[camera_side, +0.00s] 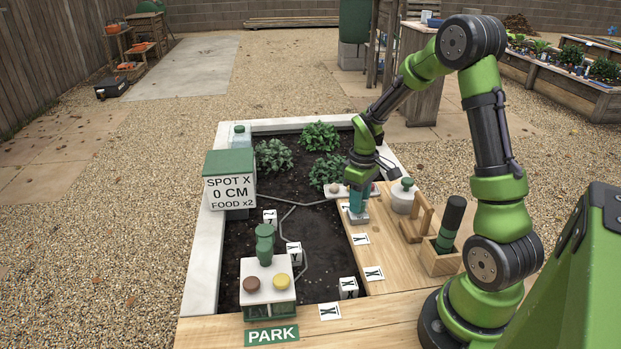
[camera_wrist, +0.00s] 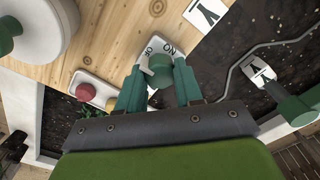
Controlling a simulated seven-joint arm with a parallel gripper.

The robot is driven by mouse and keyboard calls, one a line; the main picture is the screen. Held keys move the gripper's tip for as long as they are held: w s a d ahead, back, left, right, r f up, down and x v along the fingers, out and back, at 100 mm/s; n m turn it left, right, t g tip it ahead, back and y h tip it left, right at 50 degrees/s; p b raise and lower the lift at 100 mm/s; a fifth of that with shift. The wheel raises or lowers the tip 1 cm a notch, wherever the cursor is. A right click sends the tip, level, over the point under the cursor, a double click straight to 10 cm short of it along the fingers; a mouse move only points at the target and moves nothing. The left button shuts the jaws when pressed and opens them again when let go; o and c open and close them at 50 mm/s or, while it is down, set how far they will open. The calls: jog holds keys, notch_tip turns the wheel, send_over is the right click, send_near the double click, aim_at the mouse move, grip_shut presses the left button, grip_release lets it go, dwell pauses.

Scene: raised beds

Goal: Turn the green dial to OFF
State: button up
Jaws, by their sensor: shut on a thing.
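The green dial (camera_wrist: 160,77) sits on a white plate (camera_wrist: 150,45) marked ON and OFF, fixed to the wooden deck. My gripper (camera_wrist: 160,88) has one finger on each side of the dial and is shut on it. In the side view my gripper (camera_side: 357,207) points down onto the white plate (camera_side: 360,217) at the deck's inner edge, and its fingers hide most of the dial. The lettering shows upside down in the wrist view. I cannot tell which mark the dial points to.
A white lidded pot (camera_side: 403,197) stands right of the gripper, with a wooden holder (camera_side: 440,257) nearer. Marked cards (camera_side: 361,239) lie on the deck. Dark soil (camera_side: 320,235) lies left.

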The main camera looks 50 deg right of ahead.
jog(key=o, duration=1)
jog(key=shift+o, duration=0.2)
notch_tip(320, 180, up, 17)
jog(key=s+a+r+m+t+y, duration=0.1)
jog(key=s+a, duration=0.4)
jog(key=a, duration=0.5)
jog(key=s+a+r+m+t+y, duration=0.1)
jog(key=s+a+r+m+t, duration=0.1)
jog(key=a+t, duration=0.4)
jog(key=s+a+m, duration=0.1)
jog(key=s+a, duration=0.1)
jog(key=a, duration=0.3)
jog(key=shift+s+r, duration=0.35)
jog(key=shift+r, duration=0.05)
